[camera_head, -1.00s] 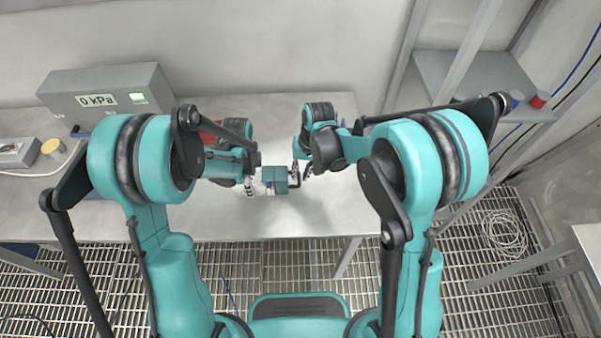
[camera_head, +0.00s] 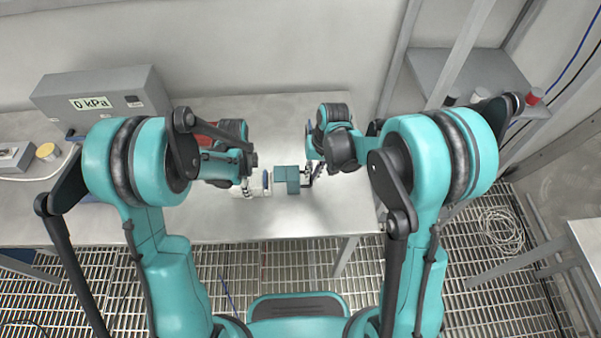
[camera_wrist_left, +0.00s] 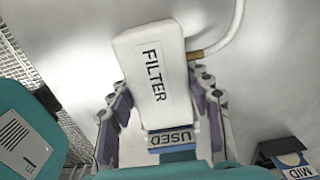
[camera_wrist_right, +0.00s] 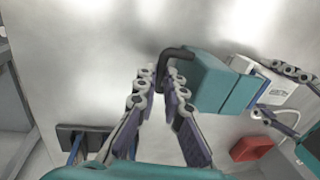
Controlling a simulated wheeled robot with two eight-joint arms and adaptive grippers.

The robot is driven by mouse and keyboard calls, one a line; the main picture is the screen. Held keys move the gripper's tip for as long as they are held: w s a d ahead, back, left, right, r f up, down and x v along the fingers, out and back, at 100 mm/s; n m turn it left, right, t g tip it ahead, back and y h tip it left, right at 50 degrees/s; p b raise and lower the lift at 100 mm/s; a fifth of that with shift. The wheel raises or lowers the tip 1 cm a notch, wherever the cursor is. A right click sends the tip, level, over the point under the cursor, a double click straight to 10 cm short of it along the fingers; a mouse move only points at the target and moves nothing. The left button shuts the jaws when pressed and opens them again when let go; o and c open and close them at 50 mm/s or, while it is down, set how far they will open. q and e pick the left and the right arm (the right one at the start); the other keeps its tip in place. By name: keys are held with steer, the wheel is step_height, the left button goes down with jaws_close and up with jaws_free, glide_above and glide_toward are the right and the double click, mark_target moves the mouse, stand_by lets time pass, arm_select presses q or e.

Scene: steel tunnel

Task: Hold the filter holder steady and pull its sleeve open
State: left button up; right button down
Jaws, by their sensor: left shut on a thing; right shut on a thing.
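The filter holder lies on the steel table, with a white body (camera_head: 257,193) at left and a teal block-like sleeve (camera_head: 287,180) at right. The left wrist view shows a white block marked FILTER (camera_wrist_left: 160,70) with a USED label (camera_wrist_left: 172,138) below it. My left gripper (camera_head: 247,192) is shut on the white body. The sleeve in the right wrist view (camera_wrist_right: 205,80) has a dark bent handle (camera_wrist_right: 168,56). My right gripper (camera_wrist_right: 160,80) is shut on that handle. White body (camera_wrist_right: 282,97) shows beyond the sleeve. My left arm partly hides the holder's left end.
A grey box reading 0 kPa (camera_head: 105,92) stands at the back left, near a yellow-capped item (camera_head: 46,151). A red object (camera_wrist_right: 252,149) lies near the holder. A shelf (camera_head: 455,78) stands at right. The table right of the holder is clear.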

arm_select(q)
steer(key=shift+a, duration=0.1)
arm_select(e)
steer(key=shift+d, duration=0.1)
steer(key=c, duration=1.9)
jaws_free()
steer(key=r, duration=0.4)
steer(key=d+r, duration=0.1)
steer(key=r, duration=0.3)
steer(key=d+r, duration=0.1)
steer(key=r, duration=0.2)
steer(key=shift+r, duration=0.4)
arm_select(q)
steer(key=o, duration=1.4)
